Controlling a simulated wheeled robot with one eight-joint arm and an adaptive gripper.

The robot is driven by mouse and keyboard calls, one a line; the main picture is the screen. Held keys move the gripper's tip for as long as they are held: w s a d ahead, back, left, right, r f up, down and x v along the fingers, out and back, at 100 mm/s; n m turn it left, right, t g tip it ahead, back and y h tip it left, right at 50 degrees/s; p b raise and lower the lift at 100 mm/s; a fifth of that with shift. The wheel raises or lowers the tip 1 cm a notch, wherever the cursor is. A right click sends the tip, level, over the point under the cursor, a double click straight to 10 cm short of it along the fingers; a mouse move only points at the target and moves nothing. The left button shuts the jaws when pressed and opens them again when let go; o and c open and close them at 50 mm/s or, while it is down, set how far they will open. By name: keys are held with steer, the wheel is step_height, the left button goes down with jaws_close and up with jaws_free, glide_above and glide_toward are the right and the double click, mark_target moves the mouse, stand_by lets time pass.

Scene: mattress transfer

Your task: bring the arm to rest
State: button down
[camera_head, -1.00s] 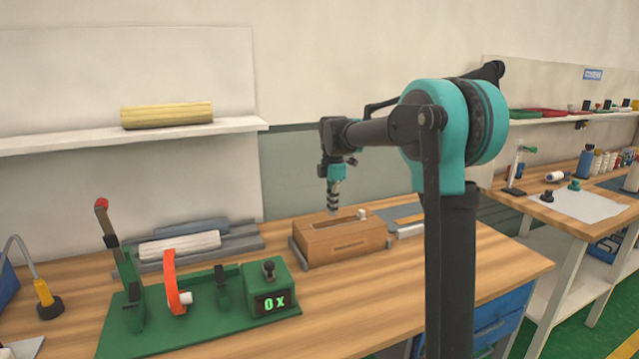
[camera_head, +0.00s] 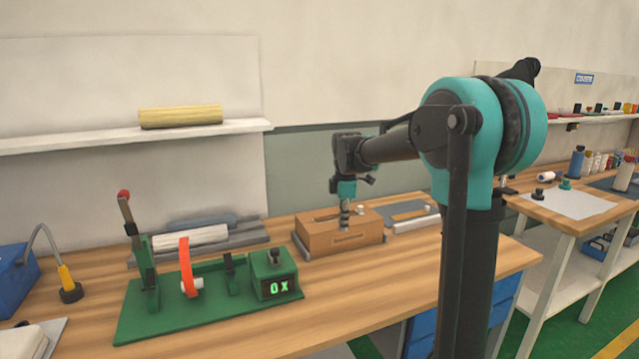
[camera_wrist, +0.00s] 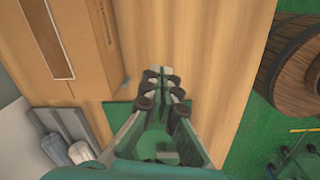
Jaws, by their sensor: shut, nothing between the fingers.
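My gripper (camera_head: 345,219) shows in the head view in front of the wooden box (camera_head: 345,240) with a slotted top, above the workbench. In the wrist view my gripper (camera_wrist: 160,82) points down at the bench top, its fingers together and empty. The wooden box shows at the upper left of the wrist view (camera_wrist: 88,70), apart from the fingers. My arm reaches out from the right of the head view, with its forearm roughly level and the wrist hanging down.
A green fixture (camera_head: 200,318) with a red-knobbed lever and a display reading "0 x" stands at the front left. A grey tray (camera_head: 245,240) holds rolls behind it. A yellow roll (camera_head: 180,116) lies on the shelf. The bench front right of the fixture is clear.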

steer(key=s+d+f+m, duration=0.2)
steer(key=s+f+m, duration=0.1)
steer(key=s, duration=0.1)
steer(key=s+d+f+m+t, duration=0.1)
steer(key=s+d+f+m, duration=0.1)
steer(key=s+d+m, duration=0.1)
steer(key=s+d+f+m+t, duration=0.1)
steer(key=s+d+f+m, duration=0.2)
steer(key=s, duration=0.4)
steer(key=shift+s+f+m, duration=0.1)
steer(key=shift+f+m, duration=0.25)
steer(key=shift+m, duration=0.35)
steer(key=s+d+f+m, duration=0.2)
steer(key=s+f+m, duration=0.2)
steer(key=s, duration=0.2)
steer(key=s+d+f+m+t, duration=0.1)
steer(key=s+f+m, duration=0.3)
steer(key=s, duration=0.3)
steer(key=shift+d+f+m+t, duration=0.3)
steer(key=shift+d+f+m, duration=0.1)
steer(key=shift+m, duration=0.1)
steer(key=shift+s+r, duration=0.1)
steer(key=shift+s, duration=0.05)
